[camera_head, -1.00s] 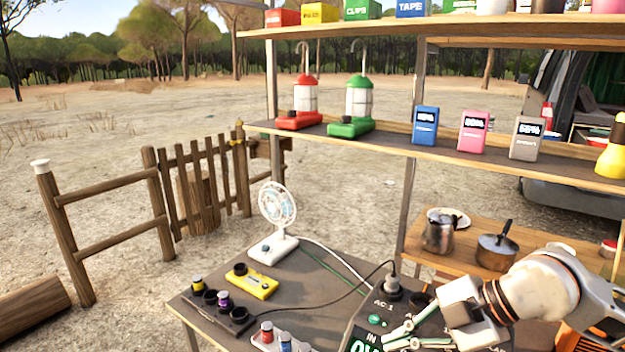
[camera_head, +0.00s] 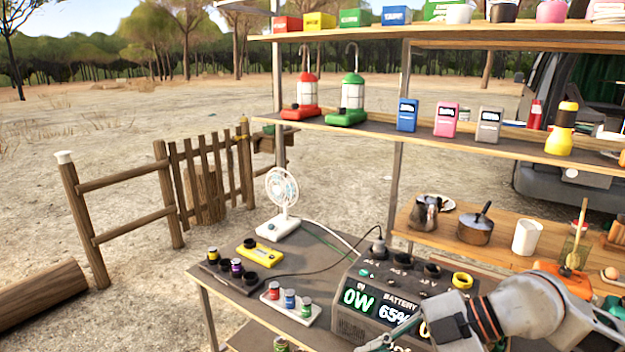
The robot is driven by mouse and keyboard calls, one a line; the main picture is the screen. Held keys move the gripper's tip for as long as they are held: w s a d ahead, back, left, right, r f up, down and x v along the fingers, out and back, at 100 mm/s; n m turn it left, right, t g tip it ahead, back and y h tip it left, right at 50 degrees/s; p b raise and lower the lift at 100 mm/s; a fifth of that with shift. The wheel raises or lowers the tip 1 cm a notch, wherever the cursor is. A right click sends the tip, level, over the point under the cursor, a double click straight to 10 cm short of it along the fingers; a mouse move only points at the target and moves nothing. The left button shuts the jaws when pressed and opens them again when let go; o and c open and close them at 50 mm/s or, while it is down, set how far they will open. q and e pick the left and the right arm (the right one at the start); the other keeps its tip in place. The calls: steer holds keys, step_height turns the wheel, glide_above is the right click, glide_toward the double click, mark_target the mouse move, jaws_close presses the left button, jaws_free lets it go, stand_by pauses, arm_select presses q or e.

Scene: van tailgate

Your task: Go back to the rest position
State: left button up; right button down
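My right arm comes in from the lower right, and its gripper (camera_head: 388,342) is at the bottom edge in front of the power station (camera_head: 352,326). Its fingers are partly cut off by the frame, so I cannot tell whether it is open or shut. I see nothing held in the visible part. My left gripper is not in view. The power station's display reads 0W and a battery level of 65%, partly covered by my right arm. A black plug (camera_head: 378,245) stands in its top, with a cable running left.
The table holds a white fan (camera_head: 282,205), a yellow block (camera_head: 270,257) and trays of small jars. Shelves above carry red (camera_head: 305,98) and green (camera_head: 350,100) lanterns and small boxes. A wooden side table (camera_head: 405,222) at right holds a pot (camera_head: 475,228) and a white cup (camera_head: 526,237).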

steer(key=s+a+r+m+t+y, duration=0.1)
steer(key=a+r+m+t+y, duration=0.1)
steer(key=a+r+y, duration=0.4)
steer(key=w+d+f+m+t+h, duration=0.35)
steer(key=d+f+m+t, duration=0.2)
steer(key=f+m, duration=0.2)
steer(key=w+d+f+m+t+h, duration=0.2)
steer(key=d+f+m+t+h, duration=0.25)
steer(key=f+m+t, duration=0.35)
steer(key=s+d+f+g+h, duration=0.2)
steer(key=s+f, duration=0.2)
steer(key=f, duration=0.4)
steer(key=s+d+f+m+g+h, duration=0.1)
steer(key=s+d+f+g+h, duration=0.1)
steer(key=s+f, duration=0.3)
steer(key=s+d+f+m+g+h, duration=0.1)
steer(key=s+f, duration=0.4)
steer(key=f, duration=0.6)
steer(key=shift+s+d+f+g+h, duration=0.15)
steer(key=shift+d+f+g+h, duration=0.15)
steer(key=shift+d+g+h, duration=0.6)
steer(key=shift+a, duration=0.15)
